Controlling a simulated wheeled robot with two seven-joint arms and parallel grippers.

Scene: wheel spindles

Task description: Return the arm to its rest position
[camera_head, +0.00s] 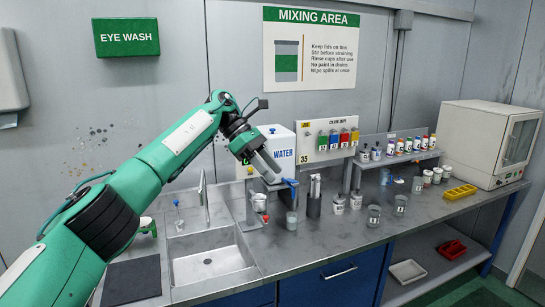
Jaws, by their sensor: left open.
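My left arm (160,160) comes in from the lower left and reaches up and across the sink area. My left gripper (262,165) hangs in front of the white water container (282,145) and covers part of it. The gripper is open, with nothing seen between its fingers. It is above the counter, near a blue tap (289,182). A grey cup (292,221) stands on the counter below that tap. My right gripper is not in view.
The sink (207,262) with an upright faucet (203,198) lies below my arm. Several cups, a yellow tray (460,192) and a white oven-like box (487,142) stand along the counter to the right. A shelf (400,158) holds several bottles. A dark mat (132,280) lies left of the sink.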

